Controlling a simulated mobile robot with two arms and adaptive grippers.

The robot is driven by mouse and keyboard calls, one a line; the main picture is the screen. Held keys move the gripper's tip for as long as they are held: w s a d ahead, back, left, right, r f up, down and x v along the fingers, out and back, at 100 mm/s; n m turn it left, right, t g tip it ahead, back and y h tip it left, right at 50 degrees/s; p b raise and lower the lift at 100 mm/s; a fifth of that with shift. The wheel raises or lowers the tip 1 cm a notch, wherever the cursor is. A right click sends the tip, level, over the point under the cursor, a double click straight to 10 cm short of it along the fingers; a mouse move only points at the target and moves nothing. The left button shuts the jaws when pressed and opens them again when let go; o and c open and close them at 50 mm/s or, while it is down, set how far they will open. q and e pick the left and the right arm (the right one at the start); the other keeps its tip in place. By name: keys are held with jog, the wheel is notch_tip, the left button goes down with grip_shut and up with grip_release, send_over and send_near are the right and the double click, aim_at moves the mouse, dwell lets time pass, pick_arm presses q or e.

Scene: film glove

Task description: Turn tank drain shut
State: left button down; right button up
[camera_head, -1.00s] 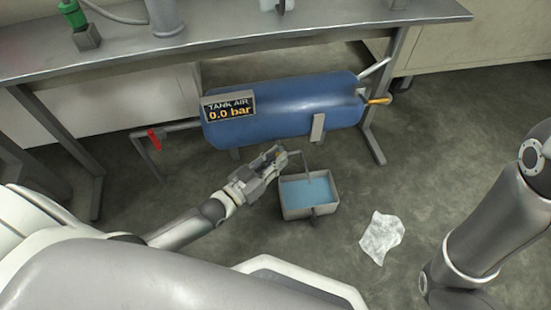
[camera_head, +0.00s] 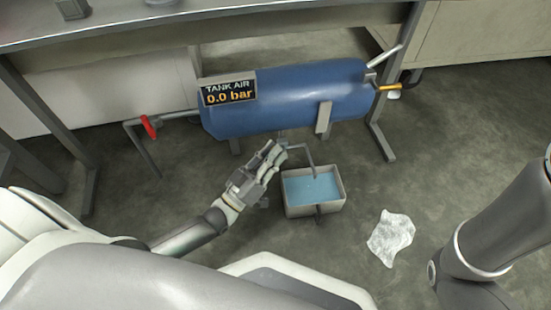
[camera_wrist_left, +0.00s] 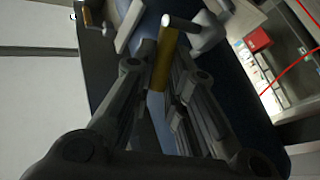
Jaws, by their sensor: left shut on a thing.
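The blue air tank (camera_head: 285,98) lies on its side under the bench, with a sign (camera_head: 228,92) reading "TANK AIR 0.0 bar". Its grey drain pipe (camera_head: 309,157) comes out below and bends down over a bin of water (camera_head: 341,188). My left gripper (camera_head: 274,151) is just under the tank, beside this pipe. In the left wrist view its fingers are shut on a yellow drain handle (camera_wrist_left: 162,66) with a pale end. In the head view the fingers hide the handle. My right arm shows at the right edge, but its gripper is out of view.
A red valve handle (camera_head: 149,127) sits on the pipe left of the tank. A yellow-orange fitting (camera_head: 388,87) is at the tank's right end. A crumpled clear film (camera_head: 391,236) lies on the floor right of the bin. Bench legs (camera_head: 380,143) stand near the tank.

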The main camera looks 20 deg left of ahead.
pick_arm(q)
jog(key=shift+s+a+f+n+t+b, duration=0.15)
jog(key=shift+f+n+t+b, duration=0.15)
jog(key=shift+n+t+b, duration=0.35)
jog(key=shift+a+f+n+t+b, duration=0.1)
jog(key=shift+f+n+t+b, duration=0.15)
jog(key=shift+n+t+b, duration=0.35)
jog(key=c, duration=1.7)
grip_release()
jog(key=shift+r, duration=0.1)
jog(key=shift+s, duration=0.1)
jog(key=v, duration=0.7)
jog(key=shift+s, duration=0.2)
